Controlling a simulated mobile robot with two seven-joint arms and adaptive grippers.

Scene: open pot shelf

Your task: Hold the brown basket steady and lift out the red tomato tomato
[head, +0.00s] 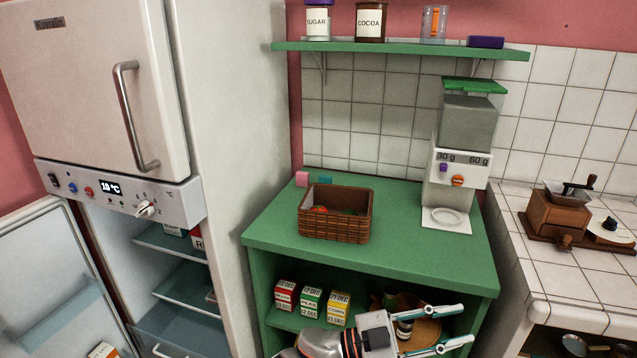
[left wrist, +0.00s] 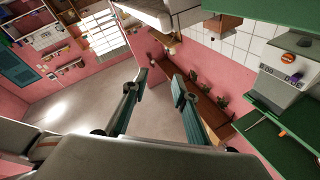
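The brown woven basket (head: 335,230) stands upright on the green counter. The red tomato (head: 319,209) shows inside it at the left, partly hidden by the basket's rim. Something green lies beside it in the basket. My left gripper (head: 463,325) is open and empty, in front of the lower shelf, below and to the right of the basket and apart from it. Its two spread fingers also show in the left wrist view (left wrist: 160,83), with nothing between them. The basket is not visible in that view. My right gripper is in neither view.
A grey dispenser (head: 459,180) stands right of the basket. The counter's front is clear.

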